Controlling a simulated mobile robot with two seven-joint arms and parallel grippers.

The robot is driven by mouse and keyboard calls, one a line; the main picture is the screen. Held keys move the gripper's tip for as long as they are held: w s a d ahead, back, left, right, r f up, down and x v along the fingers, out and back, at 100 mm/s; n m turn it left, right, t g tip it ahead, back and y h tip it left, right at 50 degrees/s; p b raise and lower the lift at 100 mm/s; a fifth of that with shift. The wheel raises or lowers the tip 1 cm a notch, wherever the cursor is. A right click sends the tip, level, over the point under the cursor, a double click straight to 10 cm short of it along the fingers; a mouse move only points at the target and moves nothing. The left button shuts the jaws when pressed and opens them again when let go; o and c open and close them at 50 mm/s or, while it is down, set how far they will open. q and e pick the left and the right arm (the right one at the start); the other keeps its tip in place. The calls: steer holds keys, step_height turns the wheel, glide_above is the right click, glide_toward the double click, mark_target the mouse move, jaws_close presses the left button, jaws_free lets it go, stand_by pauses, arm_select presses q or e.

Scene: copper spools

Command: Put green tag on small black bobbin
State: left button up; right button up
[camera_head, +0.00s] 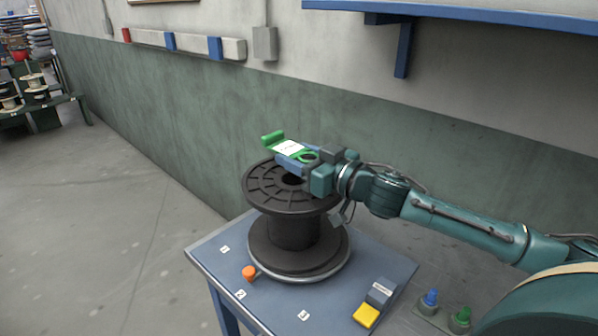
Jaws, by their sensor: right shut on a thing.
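A black bobbin (293,232) stands upright on a blue-grey table (215,262), its wide top flange facing up with a hole in the middle. My right gripper (303,160) comes in from the right and is shut on a green tag (272,139) with a white label. The tag is above the bobbin's top flange and the gripper hides part of the flange's right side. I cannot tell whether the tag touches the flange. My left gripper is not in view.
An orange knob (248,273) is on the table at the bobbin's front left. A yellow block (366,315) and a grey block (380,292) lie at the right. Blue and green bottle-like pieces stand beyond the table's right edge. A wall is close behind; open floor lies left.

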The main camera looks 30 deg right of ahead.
step_height(320, 180, down, 3)
steer(key=shift+r, duration=0.1)
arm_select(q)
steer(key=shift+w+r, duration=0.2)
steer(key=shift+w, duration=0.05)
arm_select(e)
steer(key=shift+f, duration=0.2)
